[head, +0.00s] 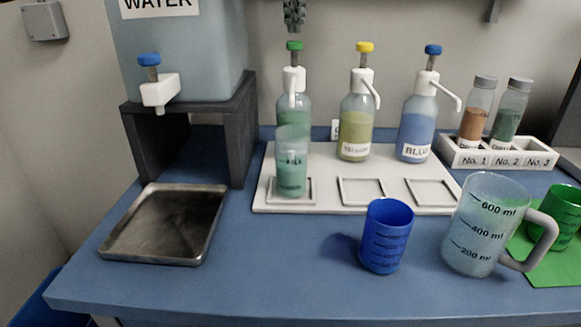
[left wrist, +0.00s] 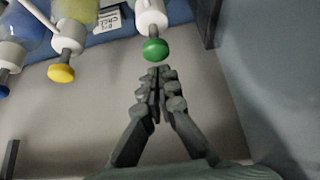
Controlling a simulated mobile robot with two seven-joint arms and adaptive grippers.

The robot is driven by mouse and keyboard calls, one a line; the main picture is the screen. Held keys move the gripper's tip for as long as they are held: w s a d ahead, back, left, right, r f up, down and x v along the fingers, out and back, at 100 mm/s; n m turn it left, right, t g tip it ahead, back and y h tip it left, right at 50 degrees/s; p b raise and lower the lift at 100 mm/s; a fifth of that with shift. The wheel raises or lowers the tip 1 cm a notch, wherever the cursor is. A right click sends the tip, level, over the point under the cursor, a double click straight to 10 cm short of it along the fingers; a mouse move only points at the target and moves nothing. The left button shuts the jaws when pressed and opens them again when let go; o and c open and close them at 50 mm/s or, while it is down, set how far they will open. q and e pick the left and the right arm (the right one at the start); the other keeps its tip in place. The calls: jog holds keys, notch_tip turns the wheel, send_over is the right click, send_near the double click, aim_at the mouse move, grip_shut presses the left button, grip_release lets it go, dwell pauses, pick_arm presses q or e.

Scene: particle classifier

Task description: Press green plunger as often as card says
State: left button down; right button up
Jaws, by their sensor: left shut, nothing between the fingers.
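The green plunger (head: 294,46) tops a pump bottle (head: 293,108) at the back of a white tray. My left gripper (head: 293,27) is shut and empty, just above this green cap. In the left wrist view, the shut fingertips (left wrist: 158,72) lie close to the green cap (left wrist: 156,49); I cannot tell whether they touch. A clear cup marked FILL (head: 291,167) stands in the left square frame before the bottle, with green contents. A small white card (head: 335,130) is mostly hidden behind the bottles; it also shows in the left wrist view (left wrist: 108,20), its text not clearly readable.
Yellow (head: 356,120) and blue (head: 418,120) pump bottles stand to the right. A water tank (head: 190,60) on a dark stand is at left, above a metal tray (head: 168,225). A blue cup (head: 386,236), a measuring jug (head: 480,225) and a vial rack (head: 497,154) occupy the right.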

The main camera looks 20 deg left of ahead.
aim_at(294, 42)
pick_arm(q)
jog(key=shift+f, duration=0.2)
jog(key=shift+f+b, duration=0.85)
jog(key=shift+f, duration=0.95)
jog(key=shift+r, duration=0.1)
jog(key=shift+r+p, duration=1.9)
jog(key=shift+p, duration=0.35)
jog(key=shift+r, duration=2.5)
